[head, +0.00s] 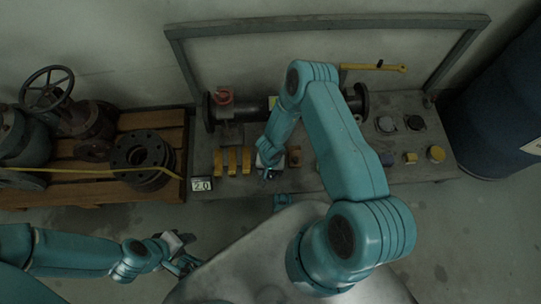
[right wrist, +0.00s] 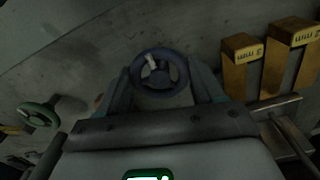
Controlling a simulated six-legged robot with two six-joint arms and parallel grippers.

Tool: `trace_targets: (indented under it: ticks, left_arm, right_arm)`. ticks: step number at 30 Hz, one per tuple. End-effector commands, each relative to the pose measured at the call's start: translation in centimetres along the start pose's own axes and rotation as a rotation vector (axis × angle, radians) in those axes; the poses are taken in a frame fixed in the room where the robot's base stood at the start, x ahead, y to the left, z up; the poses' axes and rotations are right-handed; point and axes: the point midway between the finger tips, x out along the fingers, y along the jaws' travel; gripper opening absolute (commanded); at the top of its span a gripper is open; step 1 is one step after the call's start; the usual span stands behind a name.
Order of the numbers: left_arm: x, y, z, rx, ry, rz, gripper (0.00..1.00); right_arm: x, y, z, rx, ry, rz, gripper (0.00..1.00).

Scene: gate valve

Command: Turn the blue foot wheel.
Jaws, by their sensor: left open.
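The blue foot wheel (right wrist: 160,73) shows in the right wrist view as a dark blue ring with spokes and a pale mark. My right gripper (right wrist: 161,84) has its two teal fingers spread, one on each side of the wheel. I cannot tell whether they touch it. A small blue part (head: 282,201) below that edge may be the wheel, half hidden. My left gripper (head: 183,262) is open and empty over the floor at lower left.
Yellow blocks (head: 232,161) stand on the bench (head: 340,150), beside my right gripper. A green wheel (right wrist: 38,115) shows at left in the right wrist view. A flanged pipe (head: 245,110) lies behind. A pallet (head: 95,190) with valves is at left, a dark blue drum (head: 500,110) at right.

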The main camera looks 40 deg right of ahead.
Motion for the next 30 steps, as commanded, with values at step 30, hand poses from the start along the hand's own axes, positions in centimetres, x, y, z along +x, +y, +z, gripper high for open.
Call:
trace_targets:
  ticks: [30]
  left_arm:
    - [0.03,-0.02,-0.02,0.000,0.001,0.000,0.43]
  right_arm:
    - [-0.07,0.11,-0.03,0.675,0.002,0.001,0.36]
